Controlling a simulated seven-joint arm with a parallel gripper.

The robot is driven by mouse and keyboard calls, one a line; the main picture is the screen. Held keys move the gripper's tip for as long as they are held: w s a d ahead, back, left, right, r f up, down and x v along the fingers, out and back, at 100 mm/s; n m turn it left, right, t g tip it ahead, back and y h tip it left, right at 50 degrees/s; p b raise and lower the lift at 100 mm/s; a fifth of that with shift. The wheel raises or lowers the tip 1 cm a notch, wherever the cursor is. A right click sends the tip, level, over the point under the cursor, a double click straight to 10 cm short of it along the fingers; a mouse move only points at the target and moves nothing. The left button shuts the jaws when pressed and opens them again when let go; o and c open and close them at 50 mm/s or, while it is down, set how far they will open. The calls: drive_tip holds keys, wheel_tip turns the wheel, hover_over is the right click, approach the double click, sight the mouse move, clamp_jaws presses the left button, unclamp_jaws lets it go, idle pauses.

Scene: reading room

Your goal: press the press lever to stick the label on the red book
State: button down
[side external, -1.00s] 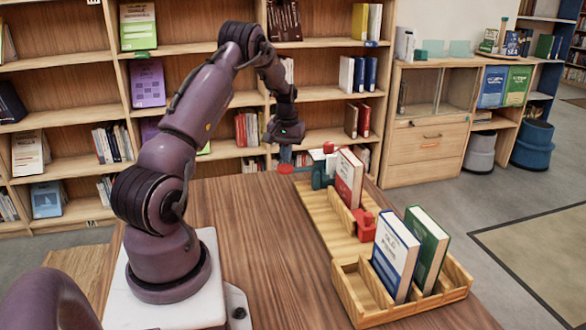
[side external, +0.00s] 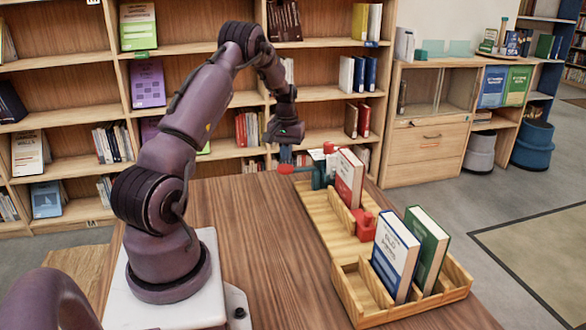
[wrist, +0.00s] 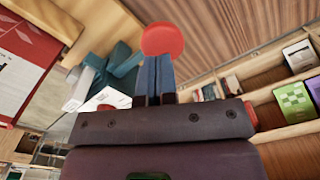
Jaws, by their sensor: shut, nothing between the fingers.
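The red book (side external: 349,180) stands upright in the wooden fixture, its cover also at the left edge of the wrist view (wrist: 18,65). The teal label press (side external: 319,178) is beside its far end. The press lever's round red knob (side external: 285,169) sticks out to the left of the press. It shows as a red disc in the wrist view (wrist: 163,38). My gripper (side external: 286,155) is shut and empty, pointing down just above the knob. In the wrist view its blue fingertips (wrist: 158,66) overlap the knob's lower edge; I cannot tell whether they touch it.
A red block (side external: 365,225) sits by the red book's near end. A wooden rack (side external: 345,285) at the near end holds a blue book (side external: 395,255) and a green book (side external: 428,248). The table (side external: 260,250) left of the fixture is clear. Bookshelves stand behind.

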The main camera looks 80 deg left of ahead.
sight(287, 167)
drive_tip(key=shift+f, duration=2.65)
idle(0.5)
drive_tip(key=shift+r, duration=0.1)
drive_tip(key=shift+r, duration=4.45)
drive_tip(key=shift+s+f, duration=0.1)
drive_tip(key=d+r+m, duration=0.2)
drive_tip(key=d+r, duration=0.2)
drive_tip(key=d, duration=0.4)
drive_tip(key=s+d+r+m+t, duration=0.15)
drive_tip(key=d+r, duration=0.25)
drive_tip(key=d, duration=0.5)
drive_tip(key=d+r+m, duration=0.2)
drive_tip(key=d+r, duration=0.2)
drive_tip(key=d, duration=0.4)
drive_tip(key=s+d+r+m+t, duration=0.2)
drive_tip(key=s+d+r+m, duration=0.1)
drive_tip(key=d, duration=0.5)
drive_tip(key=s+d+r+m+t, duration=0.2)
drive_tip(key=s+d+r+m, duration=0.1)
drive_tip(key=d, duration=0.5)
drive_tip(key=shift+s+d+r, duration=0.15)
drive_tip(key=shift+s+r, duration=0.15)
drive_tip(key=shift+s, duration=0.55)
